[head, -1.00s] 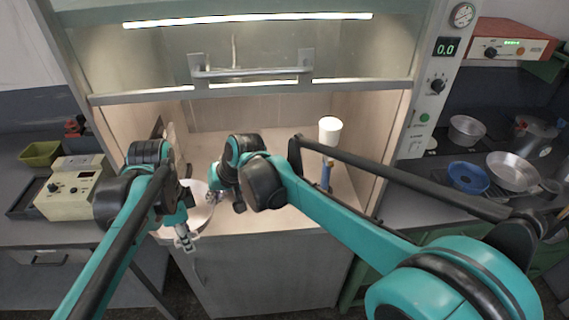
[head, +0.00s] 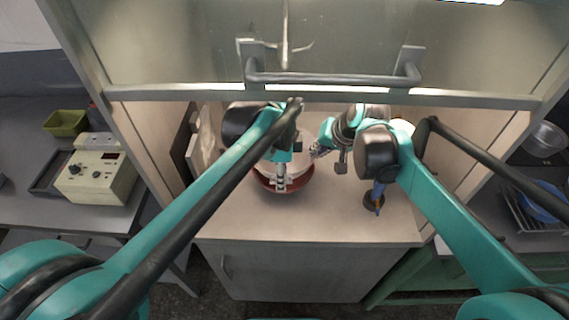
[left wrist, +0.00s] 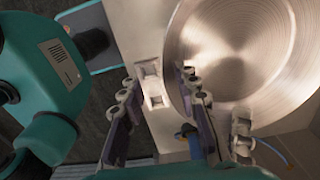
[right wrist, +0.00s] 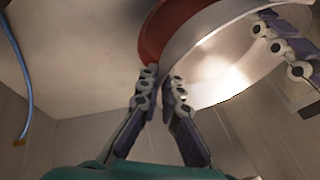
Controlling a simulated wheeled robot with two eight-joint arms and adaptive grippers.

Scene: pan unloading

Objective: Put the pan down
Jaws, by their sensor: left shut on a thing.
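The pan (head: 268,183), silver inside with a red outside, is over the left-middle part of the fume hood's worktop (head: 330,217). I cannot tell whether its base touches the worktop. My left gripper (head: 281,180) is shut on its near side; the left wrist view shows the fingers at the edge of the pan's silver inside (left wrist: 235,50). My right gripper (head: 318,153) is at its right side. In the right wrist view its fingertips (right wrist: 162,82) are close together on either side of the pan's rim (right wrist: 205,35). My left arm hides part of the pan.
A blue-handled object (head: 377,194) stands on the worktop to the right. A white cylinder (head: 402,126) is mostly hidden behind my right arm. The hood's sash bar (head: 335,78) crosses above. A cream instrument (head: 97,170) sits on the left bench. Worktop in front of the pan is bare.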

